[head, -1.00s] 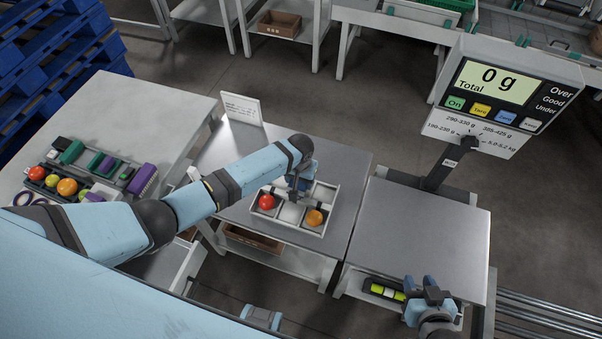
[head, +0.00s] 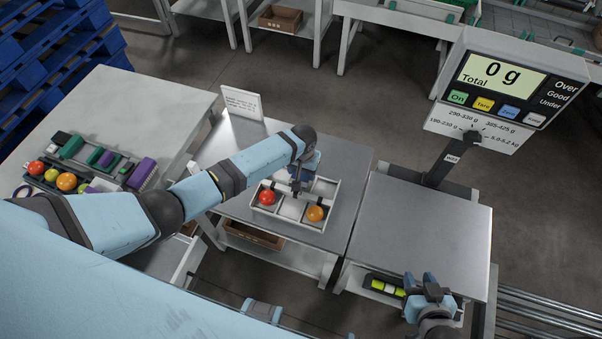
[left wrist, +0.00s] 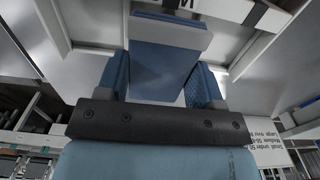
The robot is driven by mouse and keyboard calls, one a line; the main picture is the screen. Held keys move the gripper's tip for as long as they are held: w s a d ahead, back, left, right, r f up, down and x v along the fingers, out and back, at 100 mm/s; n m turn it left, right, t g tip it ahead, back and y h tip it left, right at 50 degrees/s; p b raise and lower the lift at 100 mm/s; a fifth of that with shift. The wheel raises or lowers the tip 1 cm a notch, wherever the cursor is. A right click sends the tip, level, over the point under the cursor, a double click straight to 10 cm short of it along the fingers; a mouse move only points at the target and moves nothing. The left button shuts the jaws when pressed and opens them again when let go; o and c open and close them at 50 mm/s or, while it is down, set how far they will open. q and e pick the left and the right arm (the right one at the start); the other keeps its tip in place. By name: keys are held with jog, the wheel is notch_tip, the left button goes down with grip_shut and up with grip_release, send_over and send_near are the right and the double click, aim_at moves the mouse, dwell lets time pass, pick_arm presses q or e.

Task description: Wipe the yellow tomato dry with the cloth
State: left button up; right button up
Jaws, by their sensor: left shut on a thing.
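My left gripper (head: 296,190) is over the divided white tray (head: 330,187), between a red tomato (head: 267,197) and an orange tomato (head: 315,213). In the left wrist view its fingers (left wrist: 165,85) are shut on a blue folded piece (left wrist: 165,62), which looks like the cloth. I cannot tell whether it touches anything. No clearly yellow tomato shows in the tray; part of the tray is hidden behind my gripper. Yellowish-green tomatoes (head: 52,174) lie on the left table. My right gripper (head: 430,290) is at the lower right, apart from the tray; its opening is unclear.
The tray stands on a metal table (head: 345,160) with a small sign (head: 241,102) at its back. A scale display (head: 500,90) reading 0 g stands at the right. The right metal tabletop (head: 420,230) is bare. Other tomatoes and coloured blocks sit on the left table (head: 130,105).

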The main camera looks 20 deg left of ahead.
pick_arm(q)
jog(key=shift+w+f, duration=0.1)
dwell(0.3)
notch_tip(320, 180, up, 2)
jog(key=p, duration=0.2)
jog(key=shift+w+r+p, duration=0.15)
jog(key=shift+r+p, duration=0.1)
jog(key=shift+p, duration=0.05)
notch_tip(320, 180, up, 2)
jog(key=shift+r+p, duration=0.1)
jog(key=shift+p, duration=1)
notch_tip(320, 180, up, 3)
jog(key=p, duration=0.3)
jog(key=shift+f, duration=0.2)
